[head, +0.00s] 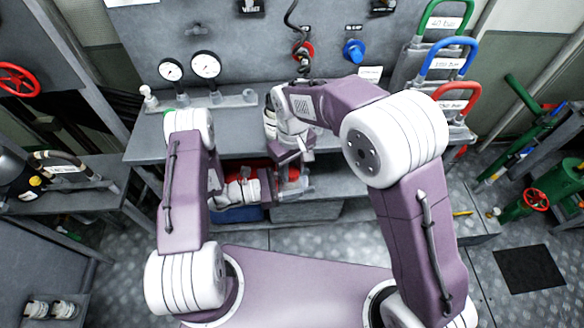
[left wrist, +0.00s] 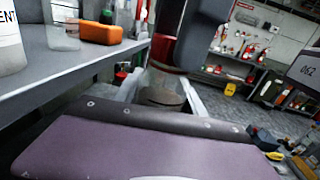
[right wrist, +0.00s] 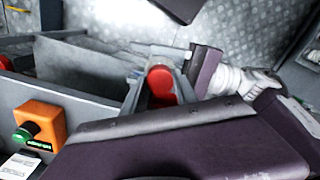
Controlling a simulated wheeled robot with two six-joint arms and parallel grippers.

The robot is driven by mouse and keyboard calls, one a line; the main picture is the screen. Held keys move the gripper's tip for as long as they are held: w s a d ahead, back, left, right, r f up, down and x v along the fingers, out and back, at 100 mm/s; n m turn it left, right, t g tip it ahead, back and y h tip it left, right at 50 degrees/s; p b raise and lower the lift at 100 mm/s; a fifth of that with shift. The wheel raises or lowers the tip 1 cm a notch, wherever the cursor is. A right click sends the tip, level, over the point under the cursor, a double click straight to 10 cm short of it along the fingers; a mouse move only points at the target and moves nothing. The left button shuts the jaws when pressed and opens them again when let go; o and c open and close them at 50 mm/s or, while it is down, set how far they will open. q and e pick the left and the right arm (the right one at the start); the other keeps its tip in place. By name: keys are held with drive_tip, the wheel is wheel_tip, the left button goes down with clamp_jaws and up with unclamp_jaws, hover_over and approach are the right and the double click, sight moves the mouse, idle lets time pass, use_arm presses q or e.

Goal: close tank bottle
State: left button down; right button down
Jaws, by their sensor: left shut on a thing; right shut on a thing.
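My left gripper (head: 288,182) comes in from the left at the front of the workbench and is shut on the tank bottle. In the left wrist view the bottle's greyish, see-through body (left wrist: 160,93) stands between my fingers. My right gripper (right wrist: 161,88) reaches down from above and is shut on the red cap (right wrist: 160,80). In the left wrist view a dull red band (left wrist: 168,68), apparently the cap, is directly above the bottle body. The cap is at the bottle's top; I cannot tell whether it is seated or how far it is turned.
The grey workbench (head: 150,150) has two gauges (head: 205,65) behind it. An orange box with a green button (right wrist: 40,122) is near my right gripper. Red and blue bins (head: 240,214) sit on the lower shelf. Coloured handles (head: 447,57) stand at right.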

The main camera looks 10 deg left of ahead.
drive_tip(key=m, duration=0.9)
drive_tip(key=shift+m, duration=0.4)
drive_tip(key=m, duration=0.5)
drive_tip(key=c, duration=0.9)
unclamp_jaws()
wheel_tip(320, 180, up, 12)
